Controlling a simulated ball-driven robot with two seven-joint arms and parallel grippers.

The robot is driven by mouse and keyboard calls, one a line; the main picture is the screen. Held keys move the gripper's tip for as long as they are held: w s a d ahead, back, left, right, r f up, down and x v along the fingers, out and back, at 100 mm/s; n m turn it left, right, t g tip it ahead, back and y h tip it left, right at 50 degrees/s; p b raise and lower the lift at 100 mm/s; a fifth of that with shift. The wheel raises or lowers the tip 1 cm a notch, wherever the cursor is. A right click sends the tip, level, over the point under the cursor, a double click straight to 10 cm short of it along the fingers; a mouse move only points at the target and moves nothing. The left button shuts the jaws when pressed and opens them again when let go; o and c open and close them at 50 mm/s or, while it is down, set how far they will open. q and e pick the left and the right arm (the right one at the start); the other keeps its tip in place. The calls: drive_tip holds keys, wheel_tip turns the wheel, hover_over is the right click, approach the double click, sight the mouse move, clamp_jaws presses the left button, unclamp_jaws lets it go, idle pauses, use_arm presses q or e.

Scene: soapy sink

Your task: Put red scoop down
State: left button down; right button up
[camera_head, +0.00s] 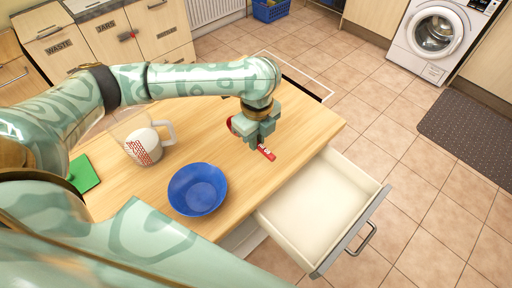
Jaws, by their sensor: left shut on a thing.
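The red scoop (267,153) is at the right part of the wooden tabletop (222,136), partly hidden by my left gripper. My left gripper (254,143) points down over it and is shut on it. One red end shows to the right below the fingers, and another red part shows at the left of the gripper. I cannot tell whether the scoop touches the tabletop. My right gripper is not in view.
A blue bowl (198,189) and a white and red mug (147,146) stand on the tabletop. A green item (84,174) lies at the left. An open, empty-looking drawer (318,205) juts out at the right. Bare wood lies between bowl and gripper.

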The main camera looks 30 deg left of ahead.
use_arm(q)
drive_tip(key=f, duration=0.1)
drive_tip(key=w+a+f+b, duration=0.1)
drive_tip(key=w+f, duration=0.1)
drive_tip(key=shift+w+a+f, duration=0.1)
drive_tip(key=shift+a+f, duration=0.1)
drive_tip(key=shift+a, duration=0.05)
drive_tip(key=f+b, duration=0.1)
drive_tip(key=f, duration=0.1)
drive_tip(key=f+b, duration=0.2)
drive_tip(key=shift+w+a, duration=0.2)
drive_tip(key=shift+r, duration=0.2)
drive_tip(key=c, duration=1.4)
unclamp_jaws()
drive_tip(key=shift+f, duration=0.1)
